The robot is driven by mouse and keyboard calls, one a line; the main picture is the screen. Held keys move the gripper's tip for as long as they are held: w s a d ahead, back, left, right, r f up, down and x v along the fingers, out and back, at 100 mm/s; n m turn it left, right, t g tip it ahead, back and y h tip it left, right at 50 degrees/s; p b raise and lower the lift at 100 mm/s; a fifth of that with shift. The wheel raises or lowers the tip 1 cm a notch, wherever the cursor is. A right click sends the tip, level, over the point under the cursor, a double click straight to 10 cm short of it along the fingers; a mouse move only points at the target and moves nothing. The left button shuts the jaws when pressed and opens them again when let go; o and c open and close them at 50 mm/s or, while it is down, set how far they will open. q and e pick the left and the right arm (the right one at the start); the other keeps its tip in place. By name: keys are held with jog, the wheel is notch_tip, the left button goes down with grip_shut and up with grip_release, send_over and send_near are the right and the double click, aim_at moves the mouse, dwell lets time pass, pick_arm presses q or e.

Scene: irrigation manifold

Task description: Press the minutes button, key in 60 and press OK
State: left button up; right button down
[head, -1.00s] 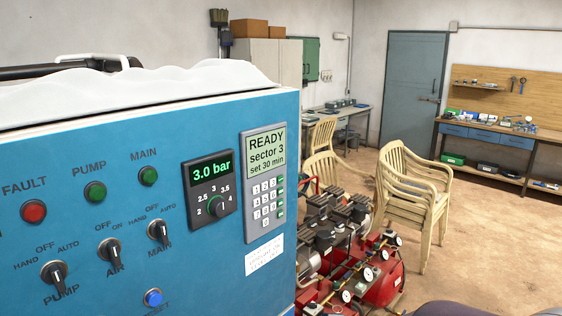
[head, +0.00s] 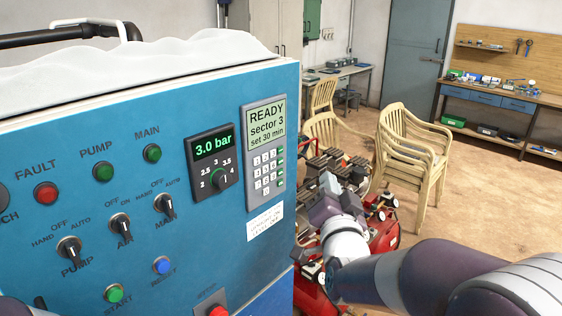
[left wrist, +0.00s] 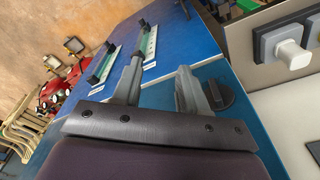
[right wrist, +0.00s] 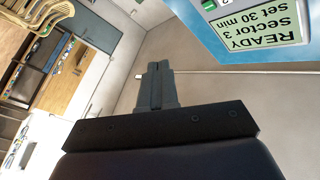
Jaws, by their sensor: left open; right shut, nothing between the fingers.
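The grey keypad unit (head: 265,150) is on the right part of the blue panel in the head view. Its screen (head: 266,123) reads READY, sector 3, set 30 min. White number keys sit below it, with a column of green keys at their right; key labels are too small to read. The screen also shows upside down in the right wrist view (right wrist: 262,22). My right gripper (head: 325,190) is shut and empty, to the right of the keypad and apart from it. My left gripper (left wrist: 160,75) is open and empty near blue panelling, out of the head view.
A pressure display with knob (head: 212,160) reads 3.0 bar left of the keypad. Selector switches, lamps and a red button (head: 217,311) are on the same panel. Red compressors (head: 385,235) and stacked chairs (head: 410,160) stand behind my right arm.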

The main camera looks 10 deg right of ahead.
aim_at(280, 161)
jog(key=w+a+p, duration=0.2)
jog(key=w+a, duration=0.3)
jog(key=w, duration=0.2)
jog(key=shift+a, duration=0.2)
jog(key=shift+f, duration=0.1)
dwell(1.9)
jog(key=shift+w+a, duration=0.3)
jog(key=shift+w, duration=0.05)
